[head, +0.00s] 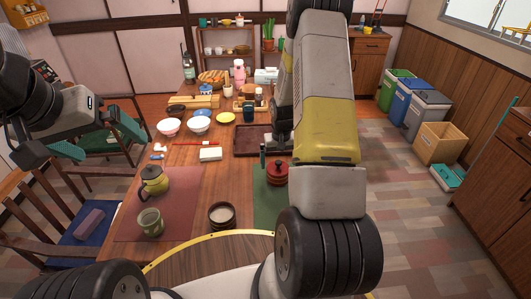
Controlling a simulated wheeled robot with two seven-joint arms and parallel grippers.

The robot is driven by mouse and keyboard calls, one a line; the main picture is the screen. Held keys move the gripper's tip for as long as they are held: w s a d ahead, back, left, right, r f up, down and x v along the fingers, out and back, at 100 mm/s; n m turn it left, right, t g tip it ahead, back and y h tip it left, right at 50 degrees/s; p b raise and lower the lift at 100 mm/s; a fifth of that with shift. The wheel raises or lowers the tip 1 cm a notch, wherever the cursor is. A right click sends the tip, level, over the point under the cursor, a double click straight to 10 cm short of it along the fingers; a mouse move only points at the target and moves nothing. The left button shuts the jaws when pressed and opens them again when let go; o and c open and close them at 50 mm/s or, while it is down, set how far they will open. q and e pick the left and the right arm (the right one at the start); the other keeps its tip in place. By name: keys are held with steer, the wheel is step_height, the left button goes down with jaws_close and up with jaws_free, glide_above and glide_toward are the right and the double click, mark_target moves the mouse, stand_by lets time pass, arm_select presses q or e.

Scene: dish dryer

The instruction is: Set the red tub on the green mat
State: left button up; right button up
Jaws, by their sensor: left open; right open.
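The red tub (277,174), round with a knob on top, stands upright on the green mat (266,208), near its far end as far as I can see. My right arm crosses in front and hides the mat's right side. My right gripper (269,157) is open just above and around the tub's top. One dark finger shows left of the knob; the other is mostly hidden, and I cannot tell if either touches the tub. My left gripper (100,142) is open and empty at the far left, away from the tub.
A bowl (221,214) stands left of the green mat. A teapot (153,181) and green cup (150,222) stand on a reddish mat (188,200). A dark tray (250,143) lies behind the tub. Bowls, a white block and bottles fill the table's far part.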

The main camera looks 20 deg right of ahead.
steer(key=r, duration=0.7)
steer(key=shift+s, duration=0.4)
steer(key=s+a+r+t, duration=0.1)
steer(key=s+a+r, duration=0.3)
steer(key=r, duration=0.6)
steer(key=s+a+r+t, duration=0.1)
steer(key=s+a+r, duration=0.2)
steer(key=r, duration=0.7)
steer(key=s+a+r+n+t+y, duration=0.1)
steer(key=s+a+r, duration=0.2)
steer(key=s, duration=0.5)
steer(key=s+a+r+n+t+y, duration=0.1)
steer(key=s+a+r, duration=0.3)
steer(key=s, duration=0.5)
step_height(320, 180, up, 3)
steer(key=shift+s+f+t, duration=0.2)
steer(key=shift+s+t, duration=0.05)
steer(key=shift+t, duration=0.15)
